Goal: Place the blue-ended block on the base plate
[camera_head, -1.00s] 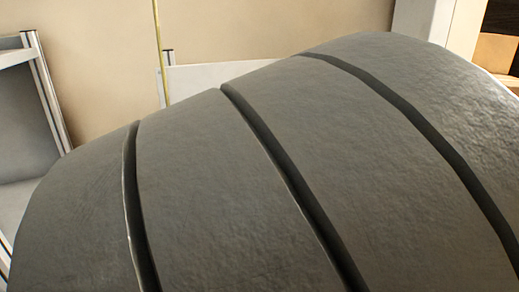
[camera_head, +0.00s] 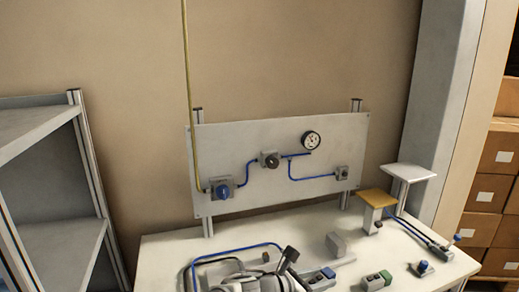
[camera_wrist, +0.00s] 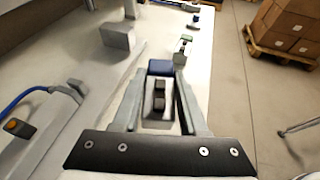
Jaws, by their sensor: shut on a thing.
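The blue-ended block (camera_wrist: 158,115) lies lengthwise between the fingers of my gripper (camera_wrist: 160,80) in the wrist view. Its blue end points away from the wrist, and two dark raised parts sit on its top. The jaws are shut on its sides. In the head view the blue-ended block (camera_head: 328,272) shows at the bottom of the worktable, with my gripper at its left. A thin pale strip or plate edge (camera_head: 345,262) lies beyond it; I cannot tell whether this is the base plate. Whether the block touches the surface is unclear.
A green-ended block (camera_head: 374,281) stands right of the held block. A grey upright block (camera_head: 336,244) is just behind. Blue and dark hoses (camera_head: 240,249) curve at left. A yellow-topped stand (camera_head: 377,199) and a blue-capped part (camera_head: 422,268) are at right.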

